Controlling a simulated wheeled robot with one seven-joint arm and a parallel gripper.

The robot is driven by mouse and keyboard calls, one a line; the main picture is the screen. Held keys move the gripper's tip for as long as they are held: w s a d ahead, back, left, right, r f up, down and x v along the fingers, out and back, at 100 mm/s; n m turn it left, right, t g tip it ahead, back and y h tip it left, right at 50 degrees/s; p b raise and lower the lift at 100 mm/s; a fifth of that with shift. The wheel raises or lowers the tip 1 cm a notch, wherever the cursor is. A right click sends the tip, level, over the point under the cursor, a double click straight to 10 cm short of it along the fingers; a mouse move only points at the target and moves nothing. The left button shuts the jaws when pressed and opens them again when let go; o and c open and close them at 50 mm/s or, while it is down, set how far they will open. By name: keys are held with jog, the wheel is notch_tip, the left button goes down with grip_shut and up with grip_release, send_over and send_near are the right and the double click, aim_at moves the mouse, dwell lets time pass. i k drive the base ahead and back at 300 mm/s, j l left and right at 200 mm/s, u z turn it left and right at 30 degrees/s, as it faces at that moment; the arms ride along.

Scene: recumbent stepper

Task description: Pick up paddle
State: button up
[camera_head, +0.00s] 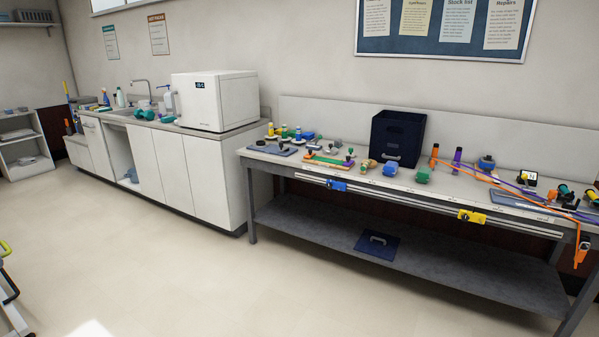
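I cannot pick out a paddle for certain at this distance. A long workbench (480,207) on the right carries many small items. A flat dark blue panel with a pale handle (378,245) lies on the bench's lower shelf. My gripper is not in view, so its opening and any hold are hidden.
A dark blue open bin (398,138) stands on the bench. Orange straps (500,183) lie across its right side and hang off the front edge. A white cabinet counter (172,165) with a boxy appliance (215,100) stands left. The floor (180,270) in front is clear.

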aim_at(369, 163)
jog(key=i+u, duration=0.15)
jog(key=i, duration=0.35)
jog(key=i+l+u, duration=0.2)
jog(key=i, duration=0.25)
jog(key=i+l+u, duration=0.15)
jog(key=i, duration=0.35)
jog(key=i+l, duration=0.25)
jog(key=i, duration=0.3)
jog(key=i+l, duration=0.25)
jog(key=i, duration=0.25)
jog(key=i+l+u, duration=0.1)
jog(key=i+l, duration=0.15)
jog(key=i, duration=0.3)
jog(key=i+l, duration=0.3)
jog(key=i, duration=0.25)
